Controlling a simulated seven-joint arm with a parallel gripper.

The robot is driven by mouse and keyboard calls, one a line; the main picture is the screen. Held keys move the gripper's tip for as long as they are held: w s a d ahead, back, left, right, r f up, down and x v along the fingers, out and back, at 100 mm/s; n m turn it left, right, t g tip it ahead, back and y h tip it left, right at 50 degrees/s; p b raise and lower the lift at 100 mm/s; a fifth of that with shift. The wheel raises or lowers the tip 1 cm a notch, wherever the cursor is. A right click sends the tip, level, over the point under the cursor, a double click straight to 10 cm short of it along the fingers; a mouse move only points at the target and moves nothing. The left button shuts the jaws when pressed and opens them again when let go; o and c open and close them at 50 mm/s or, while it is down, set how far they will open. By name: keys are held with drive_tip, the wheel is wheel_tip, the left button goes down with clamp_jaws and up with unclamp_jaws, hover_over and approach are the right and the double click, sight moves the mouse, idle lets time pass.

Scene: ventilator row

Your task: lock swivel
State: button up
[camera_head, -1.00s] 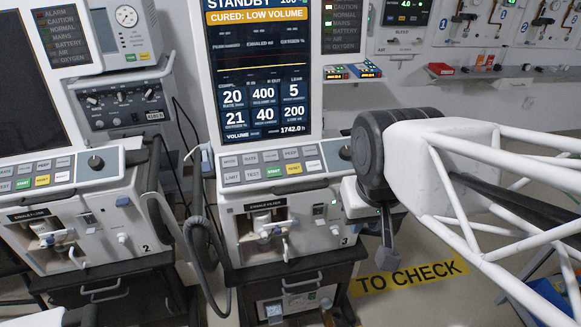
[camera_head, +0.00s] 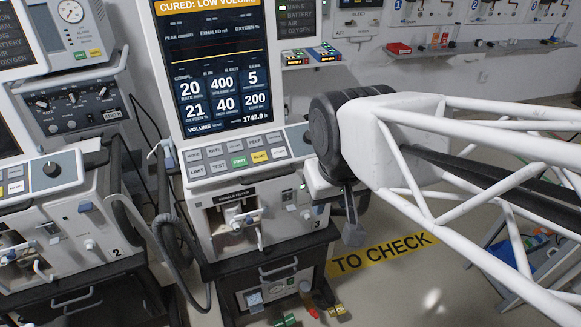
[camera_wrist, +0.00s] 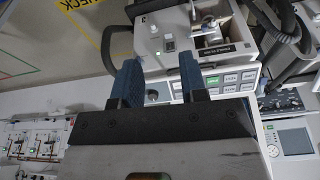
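No part marked as a swivel or swivel lock can be made out. Ventilator 3 (camera_head: 290,228) stands on a dark cart (camera_head: 225,268), mid-picture in the head view. Its exhale filter bay (camera_head: 237,216) has a light fitting and small levers. Low on the cart are a light panel (camera_head: 270,291) and a knob (camera_head: 305,286). Green (camera_head: 285,320), red (camera_head: 313,312) and yellow (camera_head: 336,311) pieces show at floor level; their shape is unclear. My gripper (camera_head: 353,232) hangs right of the ventilator. In the wrist view, my gripper's blue fingers (camera_wrist: 158,66) are apart, with nothing held between them.
Ventilator 2 (camera_head: 95,240) stands close on the left, with a dark hose (camera_head: 172,262) between the machines. A yellow TO CHECK strip (camera_head: 382,252) lies on open floor at right. A blue bin (camera_head: 520,252) stands farther right, behind my arm. A shelf (camera_head: 480,50) runs along the wall.

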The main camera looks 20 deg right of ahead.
drive_tip(key=w+d+f+t+h, duration=0.1)
drive_tip(key=w+d+f+t, duration=0.2)
drive_tip(key=w+d+f, duration=0.45)
drive_tip(key=w+d+f+t+h, duration=0.15)
drive_tip(key=w+f+t, duration=0.25)
drive_tip(key=w, duration=0.7)
drive_tip(key=w+d+f+n+t+y, duration=0.1)
drive_tip(key=d+f+t+y, duration=0.3)
drive_tip(key=f+t, duration=0.4)
wheel_tip(320, 180, down, 5)
drive_tip(key=shift+w+d+r, duration=0.15)
drive_tip(key=shift+d, duration=0.3)
drive_tip(key=shift+w+a, duration=0.15)
drive_tip(key=shift+w, duration=1.8)
drive_tip(key=shift+w+a, duration=0.15)
drive_tip(key=shift+w, duration=1.8)
clamp_jaws()
